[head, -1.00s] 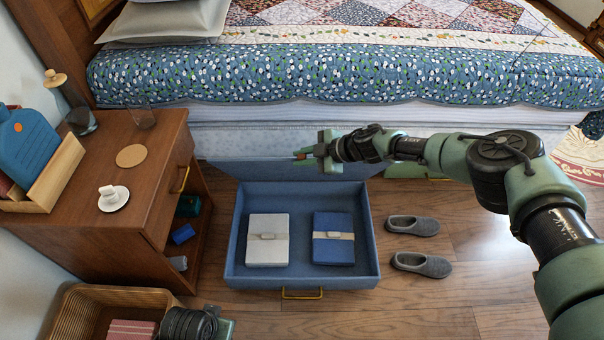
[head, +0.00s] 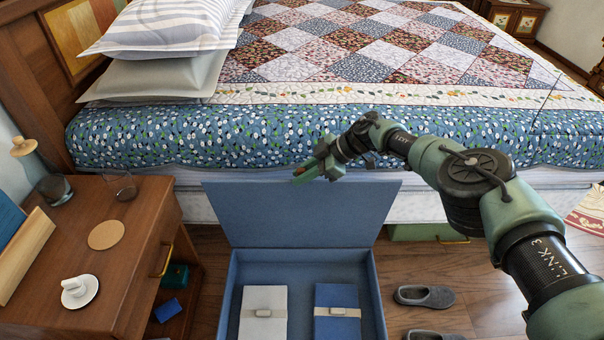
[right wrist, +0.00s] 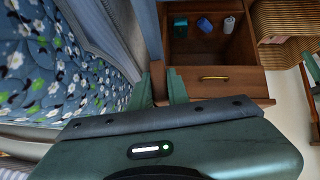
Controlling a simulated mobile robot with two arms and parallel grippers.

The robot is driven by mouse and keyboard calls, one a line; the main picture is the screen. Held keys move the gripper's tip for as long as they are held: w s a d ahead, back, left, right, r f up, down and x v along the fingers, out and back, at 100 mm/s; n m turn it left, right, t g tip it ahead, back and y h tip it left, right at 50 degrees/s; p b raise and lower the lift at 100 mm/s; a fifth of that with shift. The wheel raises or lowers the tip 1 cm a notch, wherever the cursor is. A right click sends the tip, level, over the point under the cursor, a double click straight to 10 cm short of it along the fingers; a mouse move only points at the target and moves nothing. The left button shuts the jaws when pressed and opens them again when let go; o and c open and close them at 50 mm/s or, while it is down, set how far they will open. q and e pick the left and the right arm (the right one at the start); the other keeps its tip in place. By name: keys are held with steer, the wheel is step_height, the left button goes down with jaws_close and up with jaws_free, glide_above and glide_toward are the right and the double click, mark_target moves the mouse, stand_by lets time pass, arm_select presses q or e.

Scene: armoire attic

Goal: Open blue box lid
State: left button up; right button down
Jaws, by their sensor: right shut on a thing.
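The blue box (head: 374,290) stands on the floor beside the bed, cut off by the bottom edge of the head view. Its lid (head: 300,215) stands up steeply at the back, against the bed side. My right gripper (head: 318,172) is at the top edge of the lid and shut on it. In the right wrist view the lid shows as a narrow blue strip (right wrist: 148,35) by the fingertips (right wrist: 162,88). Green and dark parts at that view's right edge look like my left arm; its fingers cannot be made out.
A white book (head: 263,322) and a blue book (head: 337,325) lie in the box. Grey slippers (head: 425,296) are on the floor to the right. The bed (head: 250,140) is behind.

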steer(key=shift+a, duration=0.1)
arm_select(q)
steer(key=shift+w+f, duration=0.15)
arm_select(e)
steer(key=c, duration=1.4)
jaws_free()
steer(key=shift+o, duration=0.2)
